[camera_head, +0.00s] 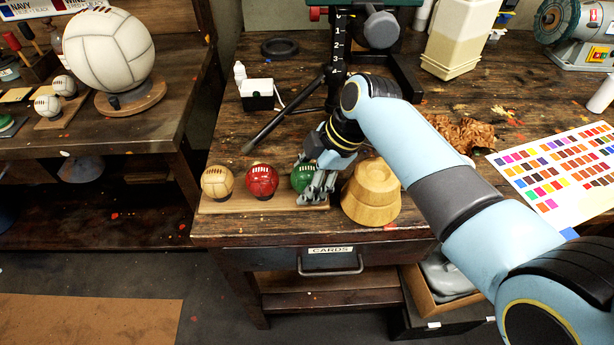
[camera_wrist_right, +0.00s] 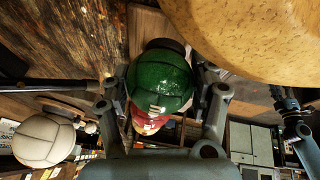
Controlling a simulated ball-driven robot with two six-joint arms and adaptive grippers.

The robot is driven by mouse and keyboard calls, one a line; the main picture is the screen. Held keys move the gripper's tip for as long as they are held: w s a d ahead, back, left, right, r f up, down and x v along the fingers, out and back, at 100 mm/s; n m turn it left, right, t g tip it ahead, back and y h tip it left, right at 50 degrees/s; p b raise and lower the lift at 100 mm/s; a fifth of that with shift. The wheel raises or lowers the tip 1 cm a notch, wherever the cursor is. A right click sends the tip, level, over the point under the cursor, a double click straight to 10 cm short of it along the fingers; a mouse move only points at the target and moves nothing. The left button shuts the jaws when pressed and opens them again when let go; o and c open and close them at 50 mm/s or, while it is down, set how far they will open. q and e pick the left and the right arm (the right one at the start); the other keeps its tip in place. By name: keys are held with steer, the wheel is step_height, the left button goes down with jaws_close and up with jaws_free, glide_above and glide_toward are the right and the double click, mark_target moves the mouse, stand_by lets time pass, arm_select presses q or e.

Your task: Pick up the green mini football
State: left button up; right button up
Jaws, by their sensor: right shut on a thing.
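The green mini football (camera_head: 301,177) is at the right end of a row of small balls on a wooden board (camera_head: 236,206), near the table's front edge. My right gripper (camera_head: 316,188) is at the ball, with its fingers partly covering the ball's right side. In the right wrist view the green ball (camera_wrist_right: 160,80) sits between the two fingers, which are shut on it. I cannot tell whether the ball is clear of the board.
A red ball (camera_head: 262,180) and a tan ball (camera_head: 217,182) stand to the left on the board. A wooden form (camera_head: 371,193) stands close on the right. A tripod leg (camera_head: 283,115) lies behind. A large white ball (camera_head: 108,48) is on the left bench.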

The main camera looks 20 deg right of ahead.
steer(key=shift+c, duration=1.1)
